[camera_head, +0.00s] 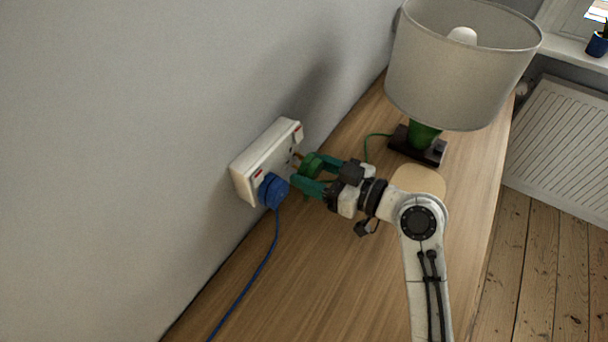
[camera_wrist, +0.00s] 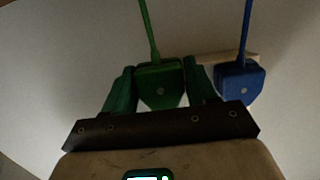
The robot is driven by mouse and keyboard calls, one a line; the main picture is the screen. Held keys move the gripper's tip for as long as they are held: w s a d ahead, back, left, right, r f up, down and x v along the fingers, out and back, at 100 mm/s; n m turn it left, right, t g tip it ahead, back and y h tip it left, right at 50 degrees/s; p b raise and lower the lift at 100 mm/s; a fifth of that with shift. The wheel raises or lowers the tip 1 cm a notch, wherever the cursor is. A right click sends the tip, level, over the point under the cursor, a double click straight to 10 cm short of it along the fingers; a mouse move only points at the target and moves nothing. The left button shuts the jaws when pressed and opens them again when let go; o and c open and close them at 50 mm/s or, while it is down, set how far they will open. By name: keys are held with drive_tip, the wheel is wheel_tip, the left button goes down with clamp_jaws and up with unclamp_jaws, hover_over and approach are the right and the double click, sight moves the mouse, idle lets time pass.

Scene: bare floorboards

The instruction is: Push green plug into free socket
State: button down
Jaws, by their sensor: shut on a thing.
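The green plug (camera_head: 312,165) is held between the teal fingers of my gripper (camera_head: 309,174), just in front of the right half of the white double socket (camera_head: 251,163). Brass-coloured prongs show in the small gap between the plug and the socket's free right outlet (camera_head: 292,161). The blue plug (camera_head: 273,191) sits in the left outlet. In the wrist view the green plug (camera_wrist: 159,84) is between both fingers of my gripper (camera_wrist: 160,80), with the blue plug (camera_wrist: 238,82) to the right. The outlet's holes are mostly hidden.
A lamp with a grey shade (camera_head: 460,65) and green stem stands on the wooden tabletop (camera_head: 300,270) behind my gripper. The green cord (camera_head: 368,145) curves near it. The blue cord (camera_head: 262,265) hangs down to the tabletop's left edge. The grey wall is close at left.

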drive_tip(key=shift+w+d+r+h+p, duration=0.2)
drive_tip(key=shift+w+d+r+p, duration=0.15)
drive_tip(key=shift+d+p, duration=0.3)
drive_tip(key=shift+w+d+r+h+p, duration=0.2)
drive_tip(key=shift+w+d+p, duration=0.3)
drive_tip(key=shift+d, duration=0.25)
drive_tip(key=shift+s+a, duration=0.1)
drive_tip(key=shift+r+h+p, duration=0.15)
drive_tip(key=shift+h+p, duration=0.25)
drive_tip(key=shift+p, duration=0.65)
drive_tip(key=shift+w+a, duration=0.45)
drive_tip(key=shift+a, duration=0.05)
drive_tip(key=shift+c, duration=1.2)
unclamp_jaws()
drive_tip(key=b+v, duration=0.1)
drive_tip(key=v, duration=0.9)
drive_tip(key=shift+d+r+b, duration=0.15)
drive_tip(key=shift+d+b, duration=0.15)
